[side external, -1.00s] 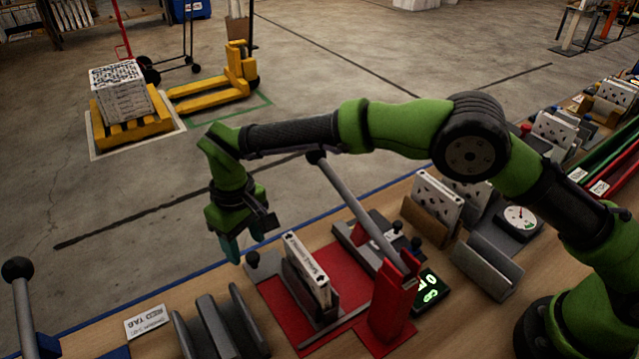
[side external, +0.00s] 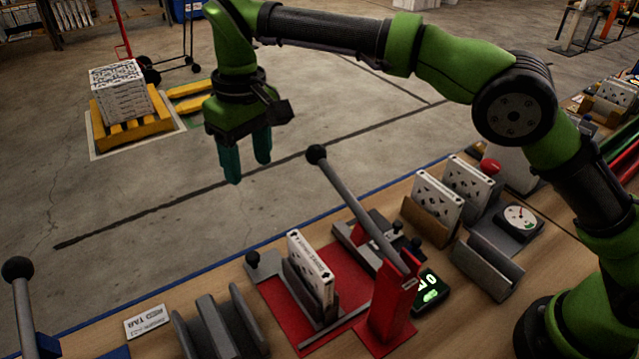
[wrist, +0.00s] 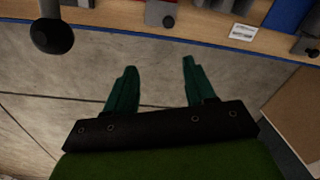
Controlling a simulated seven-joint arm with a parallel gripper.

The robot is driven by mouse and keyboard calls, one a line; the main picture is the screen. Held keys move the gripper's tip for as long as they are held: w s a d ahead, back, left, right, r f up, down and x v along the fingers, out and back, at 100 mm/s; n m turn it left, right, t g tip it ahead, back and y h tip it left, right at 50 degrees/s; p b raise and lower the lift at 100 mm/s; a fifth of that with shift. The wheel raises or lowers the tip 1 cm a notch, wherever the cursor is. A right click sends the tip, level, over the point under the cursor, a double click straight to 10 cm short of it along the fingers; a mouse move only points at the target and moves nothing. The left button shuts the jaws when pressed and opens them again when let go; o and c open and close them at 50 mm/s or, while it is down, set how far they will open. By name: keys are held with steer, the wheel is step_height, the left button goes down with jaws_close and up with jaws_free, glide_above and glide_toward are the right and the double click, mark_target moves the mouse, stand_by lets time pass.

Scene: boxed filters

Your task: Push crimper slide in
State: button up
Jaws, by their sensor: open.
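The crimper has a red base (side external: 345,266) on the bench, a red post (side external: 388,310) and a raised grey lever (side external: 352,205) with a black ball. Its grey slide holds a white boxed filter (side external: 311,268) upright, apart from the dark block under the lever. The slide's black knob (side external: 252,258) is at the bench's far edge; it also shows in the wrist view (wrist: 168,21). My gripper (side external: 248,170) is open and empty, raised above and beyond the knob, over the floor side. In the wrist view its fingers (wrist: 159,66) are apart with only floor between them.
A small green-lit display (side external: 430,292) stands right of the post. A RED TAG card (side external: 148,321) and a grey rack (side external: 222,325) lie left. Filters in brown holders (side external: 425,218), a grey trough (side external: 488,266) and a dial gauge (side external: 518,218) stand right.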

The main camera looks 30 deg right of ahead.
steer(key=s+d+r+m, duration=0.1)
steer(key=d+r, duration=0.3)
steer(key=d, duration=0.2)
steer(key=s+d+r+m+t+y, duration=0.1)
steer(key=d+r, duration=0.3)
steer(key=d, duration=0.3)
steer(key=shift+d+r+t, duration=0.3)
steer(key=shift+r, duration=0.1)
steer(key=shift+s+y, duration=0.1)
steer(key=shift+y, duration=0.2)
steer(key=n+g+h, duration=0.2)
steer(key=n, duration=0.1)
glide_above(252, 256)
step_height(252, 256, down, 12)
steer(key=shift+m, duration=0.3)
step_height(252, 256, down, 17)
steer(key=shift+r, duration=0.2)
jaws_close()
